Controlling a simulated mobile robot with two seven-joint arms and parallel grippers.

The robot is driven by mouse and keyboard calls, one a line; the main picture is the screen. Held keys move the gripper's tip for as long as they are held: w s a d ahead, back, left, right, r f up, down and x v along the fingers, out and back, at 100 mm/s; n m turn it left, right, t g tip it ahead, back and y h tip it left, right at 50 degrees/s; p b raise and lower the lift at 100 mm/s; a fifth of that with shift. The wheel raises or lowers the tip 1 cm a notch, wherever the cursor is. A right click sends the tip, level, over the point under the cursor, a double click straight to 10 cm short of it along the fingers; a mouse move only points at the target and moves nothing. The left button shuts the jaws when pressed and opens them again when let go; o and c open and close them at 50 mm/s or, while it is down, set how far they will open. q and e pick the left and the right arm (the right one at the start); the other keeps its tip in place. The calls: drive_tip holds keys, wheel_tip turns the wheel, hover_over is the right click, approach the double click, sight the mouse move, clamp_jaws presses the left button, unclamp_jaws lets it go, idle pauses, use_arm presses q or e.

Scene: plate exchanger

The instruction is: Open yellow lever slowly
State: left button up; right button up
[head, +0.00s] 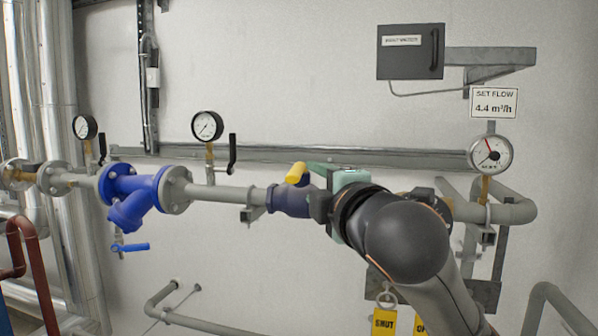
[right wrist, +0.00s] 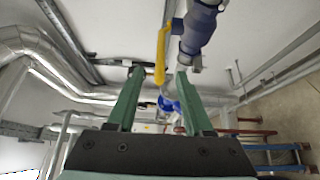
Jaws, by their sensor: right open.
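The yellow lever (head: 297,173) sits on top of a dark blue valve body (head: 290,201) in the grey pipe, left of my right gripper (head: 316,168). My right gripper's green fingers reach left toward the lever, and my wrist hides the pipe behind it. In the right wrist view, the lever (right wrist: 162,52) hangs from the blue valve (right wrist: 197,28), and its free end shows between the tips of the open green fingers (right wrist: 159,74). I see a gap on each side of the lever, so it is not gripped. My left gripper is out of view.
A blue strainer (head: 140,192) and two gauges with black levers stand to the left. A flow gauge (head: 490,154) hangs under a "SET FLOW 4.4 m³/h" sign (head: 494,102) at right. A yellow "SHUT" tag (head: 384,321) hangs below my arm. A horizontal rail (head: 400,158) runs behind.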

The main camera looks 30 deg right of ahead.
sight(296, 168)
drive_tip(key=p+x, duration=0.1)
drive_tip(key=x, duration=1)
drive_tip(key=shift+p, duration=0.4)
drive_tip(key=shift+c, duration=0.2)
clamp_jaws()
drive_tip(key=shift+f, duration=0.1)
idle(0.5)
